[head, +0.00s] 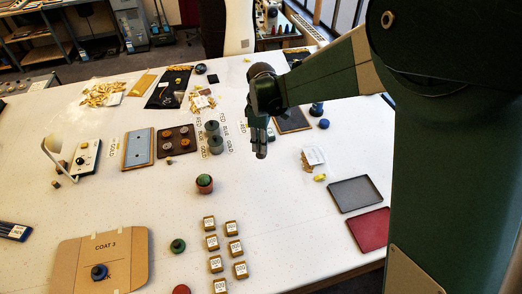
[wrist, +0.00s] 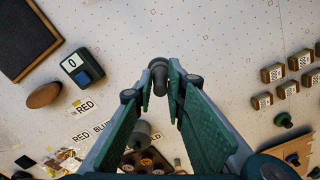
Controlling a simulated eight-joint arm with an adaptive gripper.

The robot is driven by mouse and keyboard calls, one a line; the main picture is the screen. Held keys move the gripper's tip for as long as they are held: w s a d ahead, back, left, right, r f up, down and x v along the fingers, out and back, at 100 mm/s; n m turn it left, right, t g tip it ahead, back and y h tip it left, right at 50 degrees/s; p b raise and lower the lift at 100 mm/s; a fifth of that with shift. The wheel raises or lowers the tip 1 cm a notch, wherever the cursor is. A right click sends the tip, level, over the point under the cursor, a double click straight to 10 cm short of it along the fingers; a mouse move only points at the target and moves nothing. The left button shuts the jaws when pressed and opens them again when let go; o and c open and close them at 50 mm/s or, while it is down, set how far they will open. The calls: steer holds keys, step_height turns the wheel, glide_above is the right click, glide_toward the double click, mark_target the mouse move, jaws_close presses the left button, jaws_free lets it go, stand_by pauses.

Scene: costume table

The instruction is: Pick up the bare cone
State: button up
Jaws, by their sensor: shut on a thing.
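My gripper (head: 261,146) is over the middle of the white table, right of the grey cylinders. In the wrist view its fingers (wrist: 160,88) are closed on a small, dark grey, rounded piece (wrist: 158,68), which I take to be the bare cone. The piece sits between the fingertips and pokes out past them. Its lower part is hidden by the fingers, and its full shape is unclear. In the head view it is too small to tell from the fingertips.
Grey cylinders (head: 214,144) stand beside colour-word labels. A terracotta pot (head: 204,186) with a green top stands in front. Several small labelled boxes (head: 211,243) and a cardboard tray (head: 75,257) lie nearer. Grey (head: 354,194) and red (head: 372,229) trays lie at right.

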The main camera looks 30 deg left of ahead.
steer(key=shift+r, duration=0.4)
